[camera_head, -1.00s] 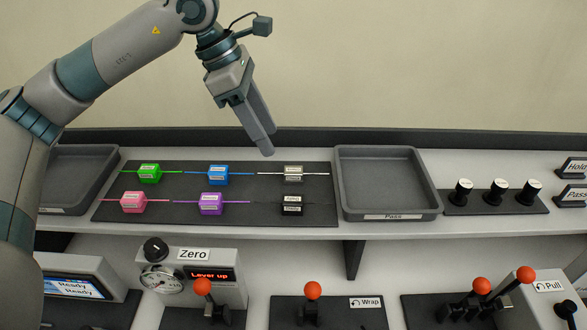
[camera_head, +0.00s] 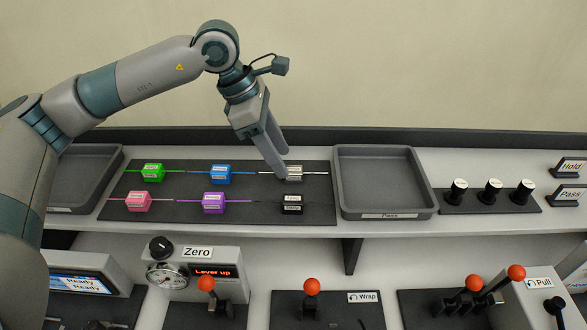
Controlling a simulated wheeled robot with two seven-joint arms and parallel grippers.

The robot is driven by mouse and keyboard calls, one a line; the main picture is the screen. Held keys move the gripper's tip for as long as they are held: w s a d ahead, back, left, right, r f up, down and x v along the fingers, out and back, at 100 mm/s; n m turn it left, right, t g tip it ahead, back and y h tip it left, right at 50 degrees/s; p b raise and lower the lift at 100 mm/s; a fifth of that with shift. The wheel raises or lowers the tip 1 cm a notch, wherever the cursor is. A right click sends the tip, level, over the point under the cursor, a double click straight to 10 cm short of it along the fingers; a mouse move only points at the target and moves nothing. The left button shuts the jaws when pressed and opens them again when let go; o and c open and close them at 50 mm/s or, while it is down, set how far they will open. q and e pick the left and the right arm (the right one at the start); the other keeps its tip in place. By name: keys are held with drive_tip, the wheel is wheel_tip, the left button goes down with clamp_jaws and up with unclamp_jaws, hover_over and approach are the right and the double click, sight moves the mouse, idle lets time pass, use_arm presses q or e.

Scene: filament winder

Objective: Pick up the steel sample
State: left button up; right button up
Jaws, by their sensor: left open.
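The likely steel sample (camera_head: 295,172) is a grey-beige block with a pale thin rod through it, at the back right of the dark mat (camera_head: 255,209). Its label is too small to read. My left gripper (camera_head: 284,166) is open, its fingers pointing down beside and partly over the block's left side. I cannot tell whether they touch it. My right gripper is not in view.
Other blocks on the mat are green (camera_head: 153,172), blue (camera_head: 221,174), pink (camera_head: 138,201), purple (camera_head: 214,203) and black (camera_head: 292,204). The grey Pass tray (camera_head: 385,203) stands right of the mat. Lever panels lie below the shelf.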

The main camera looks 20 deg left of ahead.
sight(294, 174)
use_arm(q)
drive_tip(key=shift+p+x, duration=0.55)
drive_tip(key=shift+x, duration=1)
drive_tip(key=shift+d, duration=0.1)
drive_tip(key=c, duration=1.1)
